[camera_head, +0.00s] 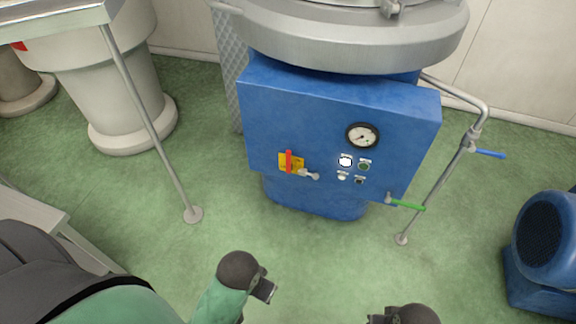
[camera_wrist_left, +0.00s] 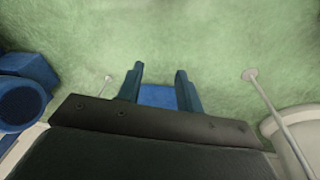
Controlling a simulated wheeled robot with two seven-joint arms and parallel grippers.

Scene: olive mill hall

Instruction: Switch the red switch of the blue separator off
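The blue separator (camera_head: 270,115) stands at the centre of the head view, under a round grey metal bowl. Its red switch (camera_head: 289,161) is an upright red handle on a yellow plate, at the lower left of the front panel. My left gripper (camera_head: 265,289) is below and in front of the panel, apart from the switch. In the left wrist view the left gripper (camera_wrist_left: 159,73) has its two fingers apart with nothing held; part of the blue separator (camera_wrist_left: 157,96) shows between them. My right gripper (camera_head: 376,319) is at the bottom edge, mostly cut off.
A grey lever (camera_head: 309,175) sits just right of the switch. The panel also has a gauge (camera_head: 362,136) and several small buttons. A green-handled valve (camera_head: 407,204) and a blue-handled pipe valve (camera_head: 487,153) stick out at right. A blue motor (camera_head: 543,240) stands far right. Green floor lies between.

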